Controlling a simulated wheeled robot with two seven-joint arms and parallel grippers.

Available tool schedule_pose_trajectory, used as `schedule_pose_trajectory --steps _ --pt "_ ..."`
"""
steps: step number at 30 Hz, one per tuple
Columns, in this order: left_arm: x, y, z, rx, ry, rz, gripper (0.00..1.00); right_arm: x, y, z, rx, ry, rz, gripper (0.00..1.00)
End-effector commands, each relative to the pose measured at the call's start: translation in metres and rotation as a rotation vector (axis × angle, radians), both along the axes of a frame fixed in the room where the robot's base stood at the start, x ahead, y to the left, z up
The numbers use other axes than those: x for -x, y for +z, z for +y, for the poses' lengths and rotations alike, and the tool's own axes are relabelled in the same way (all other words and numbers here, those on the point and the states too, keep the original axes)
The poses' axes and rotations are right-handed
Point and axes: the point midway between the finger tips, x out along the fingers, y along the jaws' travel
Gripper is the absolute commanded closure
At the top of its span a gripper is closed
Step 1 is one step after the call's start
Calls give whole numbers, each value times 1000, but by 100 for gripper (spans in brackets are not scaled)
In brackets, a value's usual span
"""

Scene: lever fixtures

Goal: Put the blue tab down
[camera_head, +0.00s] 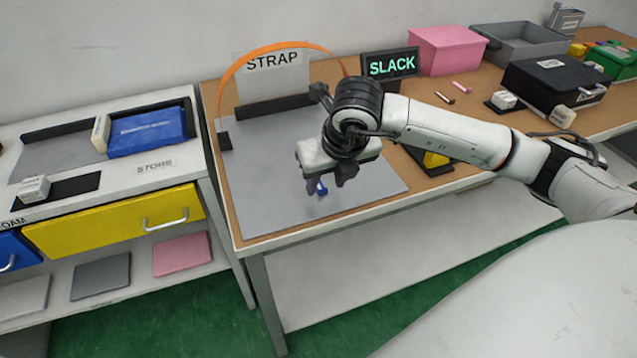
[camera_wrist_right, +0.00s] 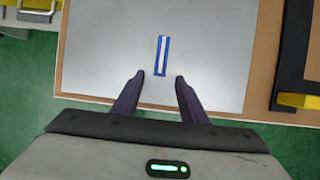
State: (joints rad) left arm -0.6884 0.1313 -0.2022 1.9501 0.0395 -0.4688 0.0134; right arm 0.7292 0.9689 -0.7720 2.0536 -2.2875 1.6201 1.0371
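The blue tab (camera_head: 321,189) shows at the fingertips of my right gripper (camera_head: 327,184), above or on the grey mat (camera_head: 370,192). In the right wrist view the blue tab (camera_wrist_right: 162,56) is a narrow upright strip with a white stripe. There it lies just beyond and between the open fingertips of my right gripper (camera_wrist_right: 160,76), with clear gaps on both sides. I cannot tell whether it touches the mat. An orange strap (camera_head: 228,80) arches over the STRAP sign (camera_head: 272,62) behind. My left gripper is out of view.
The lit SLACK display (camera_head: 391,66) stands at the mat's back right. A pink box (camera_head: 447,50), a grey bin (camera_head: 520,43) and a black case (camera_head: 553,82) stand further right. A white STORE bench (camera_head: 120,182) with a yellow drawer (camera_head: 115,222) is at the left.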

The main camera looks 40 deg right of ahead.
Motion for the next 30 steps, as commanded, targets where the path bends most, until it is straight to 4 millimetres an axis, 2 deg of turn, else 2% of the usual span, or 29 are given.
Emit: schedule_pose_trajectory --steps 4,12,14,19,27,30 --pt "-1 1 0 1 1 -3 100 -6 -16 -1 0 0 2 61" --pt "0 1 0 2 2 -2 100 -8 -18 -1 0 1 -1 61" --pt "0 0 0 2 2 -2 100 -8 -18 -1 0 1 -1 69" --pt "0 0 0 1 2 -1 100 -8 -18 -1 0 1 -1 98" --pt "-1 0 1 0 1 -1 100 -8 -18 -1 0 1 -1 100" --pt "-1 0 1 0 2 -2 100 -8 -11 -1 -1 1 -2 100"
